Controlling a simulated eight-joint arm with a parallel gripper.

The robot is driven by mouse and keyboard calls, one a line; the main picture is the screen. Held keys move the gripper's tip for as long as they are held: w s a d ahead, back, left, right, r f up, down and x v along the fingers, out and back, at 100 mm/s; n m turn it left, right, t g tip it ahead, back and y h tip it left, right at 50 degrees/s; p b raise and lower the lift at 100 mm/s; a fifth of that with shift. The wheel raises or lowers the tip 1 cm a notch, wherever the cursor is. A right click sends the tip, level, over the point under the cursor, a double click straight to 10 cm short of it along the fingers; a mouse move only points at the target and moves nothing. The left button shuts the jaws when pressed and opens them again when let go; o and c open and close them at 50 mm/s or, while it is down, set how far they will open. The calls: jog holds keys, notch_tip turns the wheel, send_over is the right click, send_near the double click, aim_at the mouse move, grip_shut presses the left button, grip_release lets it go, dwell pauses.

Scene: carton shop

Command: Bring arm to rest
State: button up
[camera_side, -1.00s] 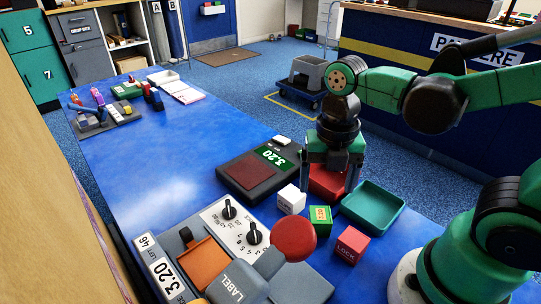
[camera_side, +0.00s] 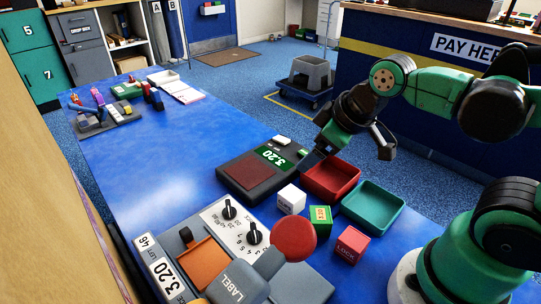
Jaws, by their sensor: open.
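My gripper (camera_side: 347,153) is raised above the far side of the red tray (camera_side: 345,196), tilted, with its two fingers spread wide apart. Nothing shows between the fingers. The arm reaches in from the right.
A scale (camera_side: 252,175) reading 3.20 stands left of the red tray. A white cube (camera_side: 291,199), a green block (camera_side: 320,219) and a red LOCK block (camera_side: 351,245) sit near the trays.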

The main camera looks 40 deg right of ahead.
jog(key=m, duration=0.2)
jog(key=m+t, duration=0.1)
jog(key=shift+w+d+r+m, duration=0.15)
jog(key=shift+w+m, duration=0.1)
jog(key=shift+m, duration=0.05)
